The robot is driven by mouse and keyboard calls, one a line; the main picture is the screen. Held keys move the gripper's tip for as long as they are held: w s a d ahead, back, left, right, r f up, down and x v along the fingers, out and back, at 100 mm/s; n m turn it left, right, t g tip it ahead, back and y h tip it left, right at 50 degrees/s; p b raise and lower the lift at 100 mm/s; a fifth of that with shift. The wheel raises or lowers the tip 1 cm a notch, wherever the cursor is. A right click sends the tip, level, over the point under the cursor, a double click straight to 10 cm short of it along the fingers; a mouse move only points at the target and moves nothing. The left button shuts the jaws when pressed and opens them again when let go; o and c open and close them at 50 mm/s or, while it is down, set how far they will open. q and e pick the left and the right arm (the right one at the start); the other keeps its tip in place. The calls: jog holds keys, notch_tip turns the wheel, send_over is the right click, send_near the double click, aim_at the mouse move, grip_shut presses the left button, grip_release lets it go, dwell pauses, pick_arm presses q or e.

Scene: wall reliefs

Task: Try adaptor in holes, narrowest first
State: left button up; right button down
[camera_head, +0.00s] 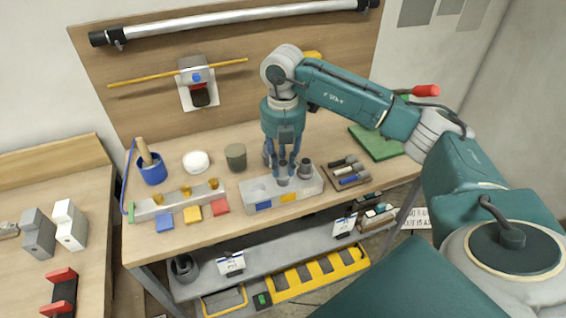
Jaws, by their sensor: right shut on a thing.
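A pale grey block (250,199) with holes in its top stands near the front of the wooden bench. Its front bears a blue mark and a yellow mark. An open hole shows at its left end. My right gripper (283,170) points down over the block's middle and is shut on a small grey adaptor (282,180). The adaptor's lower end is at the block's top; I cannot tell whether it is inside a hole. Another dark grey cylindrical piece (306,168) stands at the block's right end. My left gripper is out of view.
A long bar with brass pieces (146,210) and coloured tiles (193,214) lie left of the block. A blue pot (153,175), white bowl (196,162) and green-grey cup (236,157) stand behind. A tool tray (346,174) is close on the right.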

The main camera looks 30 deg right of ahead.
jog(key=shift+f+b, duration=0.5)
jog(key=shift+f, duration=0.3)
jog(key=c, duration=1.4)
grip_release()
jog(key=shift+o, duration=0.2)
jog(key=shift+r, duration=0.1)
notch_tip(320, 180, up, 12)
